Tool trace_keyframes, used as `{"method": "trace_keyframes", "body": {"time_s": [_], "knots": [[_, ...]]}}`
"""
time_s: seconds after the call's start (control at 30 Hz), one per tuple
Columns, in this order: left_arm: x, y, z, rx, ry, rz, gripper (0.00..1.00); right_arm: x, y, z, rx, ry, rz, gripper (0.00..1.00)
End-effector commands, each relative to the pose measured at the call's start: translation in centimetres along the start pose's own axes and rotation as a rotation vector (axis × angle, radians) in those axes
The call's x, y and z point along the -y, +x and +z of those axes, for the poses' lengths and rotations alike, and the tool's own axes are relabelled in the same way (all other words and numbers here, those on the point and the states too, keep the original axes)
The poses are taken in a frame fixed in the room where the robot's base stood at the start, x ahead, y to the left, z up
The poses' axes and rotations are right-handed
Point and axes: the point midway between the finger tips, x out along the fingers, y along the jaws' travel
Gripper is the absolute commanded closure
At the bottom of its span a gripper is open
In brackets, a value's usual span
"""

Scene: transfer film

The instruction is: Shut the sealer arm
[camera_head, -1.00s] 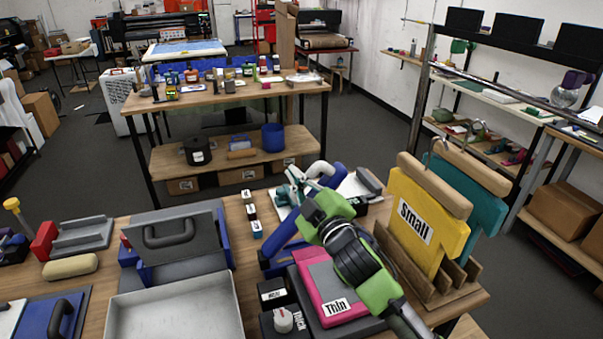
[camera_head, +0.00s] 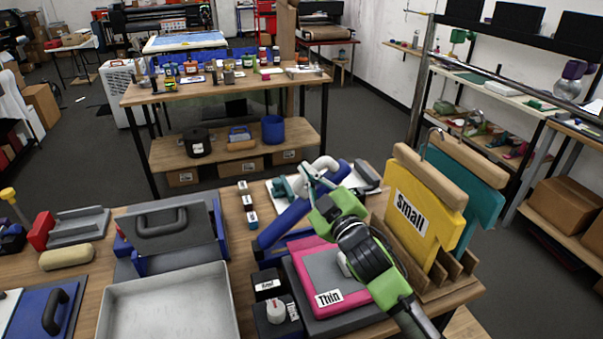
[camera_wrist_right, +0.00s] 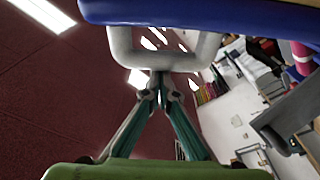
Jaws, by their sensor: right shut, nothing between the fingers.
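The sealer's blue arm (camera_head: 282,226) stands raised at a slant behind the sealer bed in the head view. Its pale handle (camera_head: 327,163) is at the upper end; the wrist view shows it as a white loop (camera_wrist_right: 122,50) under a blue bar (camera_wrist_right: 220,17). My right gripper (camera_head: 306,172) is at the handle. In the wrist view its teal fingers (camera_wrist_right: 162,80) meet at the loop's near bar, with nothing held between them; I cannot tell whether they touch it. My left gripper is out of view.
A knob box (camera_head: 277,312) is at the sealer's front left. A yellow "Small" board (camera_head: 409,189) stands in a wooden rack (camera_head: 444,288) close right of my arm. A grey tray (camera_head: 165,300) and a handled grey block (camera_head: 175,243) are left.

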Motion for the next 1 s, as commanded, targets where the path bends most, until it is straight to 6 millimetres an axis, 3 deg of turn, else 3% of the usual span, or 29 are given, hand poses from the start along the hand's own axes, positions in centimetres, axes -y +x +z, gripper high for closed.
{"method": "trace_keyframes", "body": {"time_s": [0.4, 0.6, 1.0], "knots": [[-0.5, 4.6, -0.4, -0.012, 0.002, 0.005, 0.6, -0.5, -1.3, 9.1, 0.005, 0.334, 0.048, 1.0], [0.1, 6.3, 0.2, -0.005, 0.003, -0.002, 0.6, -0.4, -1.8, 12.6, 0.005, 0.467, 0.066, 1.0], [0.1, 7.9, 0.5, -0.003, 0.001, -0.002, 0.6, 0.0, -2.2, 15.6, 0.004, 0.482, 0.067, 1.0]]}}
